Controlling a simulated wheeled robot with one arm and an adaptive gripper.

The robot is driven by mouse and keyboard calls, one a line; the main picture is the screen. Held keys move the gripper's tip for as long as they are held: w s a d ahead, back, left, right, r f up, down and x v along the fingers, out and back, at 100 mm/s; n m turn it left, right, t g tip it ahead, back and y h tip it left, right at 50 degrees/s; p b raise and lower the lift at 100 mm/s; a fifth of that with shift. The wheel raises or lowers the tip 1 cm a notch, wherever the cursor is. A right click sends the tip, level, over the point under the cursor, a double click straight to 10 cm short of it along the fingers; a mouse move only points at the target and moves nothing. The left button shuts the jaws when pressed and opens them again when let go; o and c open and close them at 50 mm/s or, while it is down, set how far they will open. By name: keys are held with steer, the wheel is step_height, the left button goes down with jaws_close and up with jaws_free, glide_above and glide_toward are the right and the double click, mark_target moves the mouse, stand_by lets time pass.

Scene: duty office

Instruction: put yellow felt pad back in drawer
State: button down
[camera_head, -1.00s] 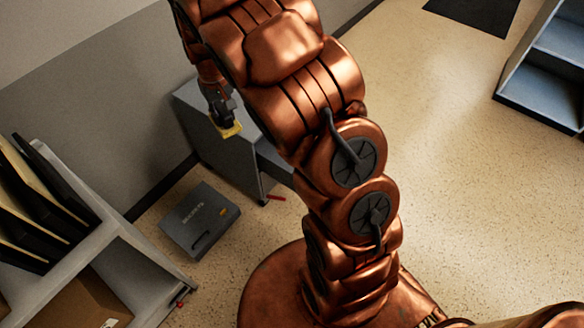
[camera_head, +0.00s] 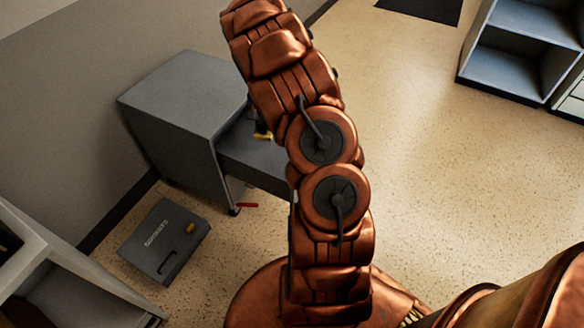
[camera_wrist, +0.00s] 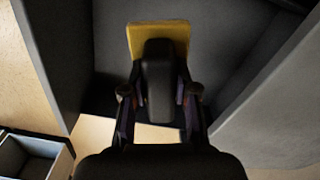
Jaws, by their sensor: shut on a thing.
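The yellow felt pad (camera_wrist: 137,36) is in my gripper (camera_wrist: 158,75), which is shut on it, at the top middle of the wrist view. In the head view only a small yellow piece of the pad (camera_head: 263,136) shows beside my arm, next to the grey cabinet (camera_head: 185,95). The cabinet's drawer (camera_head: 250,160) is pulled out to the right, and my arm hides part of it. In the wrist view dark grey surfaces surround the pad. I cannot tell whether the pad is above the drawer or inside its walls.
A grey case (camera_head: 165,240) lies on the floor in front of the cabinet, and a small red thing (camera_head: 246,205) lies near the cabinet's foot. A shelf unit (camera_head: 75,275) stands at lower left, another (camera_head: 510,50) at upper right. The floor on the right is clear.

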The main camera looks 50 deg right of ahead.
steer(key=s+d+f+m+b, duration=0.3)
steer(key=s+d+f+b, duration=0.15)
steer(key=d+f, duration=0.35)
steer(key=shift+d+f, duration=0.2)
steer(key=shift+f, duration=4.6)
steer(key=shift+f, duration=0.15)
steer(key=c, duration=0.9)
jaws_free()
